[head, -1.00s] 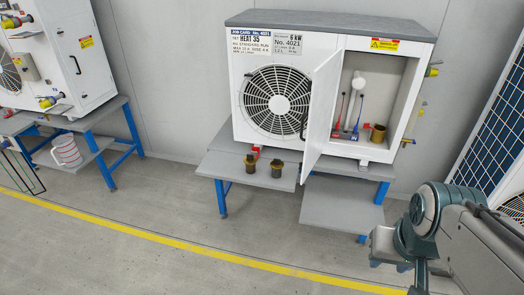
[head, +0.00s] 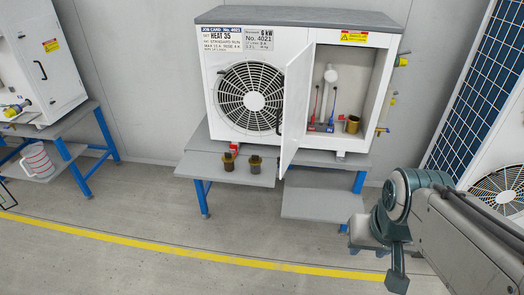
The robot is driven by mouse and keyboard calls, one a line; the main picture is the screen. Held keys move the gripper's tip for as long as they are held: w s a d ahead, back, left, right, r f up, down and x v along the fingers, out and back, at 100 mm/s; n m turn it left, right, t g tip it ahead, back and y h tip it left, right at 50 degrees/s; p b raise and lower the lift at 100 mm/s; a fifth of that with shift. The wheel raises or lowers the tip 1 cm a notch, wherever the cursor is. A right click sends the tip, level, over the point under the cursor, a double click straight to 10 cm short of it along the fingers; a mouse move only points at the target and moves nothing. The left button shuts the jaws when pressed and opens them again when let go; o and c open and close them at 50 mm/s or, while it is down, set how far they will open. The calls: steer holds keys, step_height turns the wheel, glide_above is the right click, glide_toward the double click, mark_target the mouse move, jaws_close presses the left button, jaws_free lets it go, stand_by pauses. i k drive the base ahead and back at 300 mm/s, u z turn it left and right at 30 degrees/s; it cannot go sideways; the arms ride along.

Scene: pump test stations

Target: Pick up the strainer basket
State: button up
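Two small dark brown cylinders with wider brass-coloured tops, the left one (head: 228,162) and the right one (head: 254,164), stand upright on the grey shelf in front of the heat pump. A brass-coloured cup-like part (head: 352,124) stands inside the unit's open compartment at its right. I cannot tell for certain which of these is the strainer basket. My gripper (head: 397,280) is at the lower right, above the floor and apart from all of them. Its fingers are seen too poorly to tell their opening.
The heat pump (head: 252,55) stands on a blue-legged bench. Its white door (head: 294,108) stands open toward me, between shelf and compartment. A red and a blue handled part are inside. A lower grey shelf (head: 318,204) is empty. A white jug (head: 37,160) is at left. The floor is clear.

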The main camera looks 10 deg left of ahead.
mark_target(255, 162)
steer(key=u, duration=1.5)
steer(key=i, duration=3.2)
steer(key=z, duration=3.3)
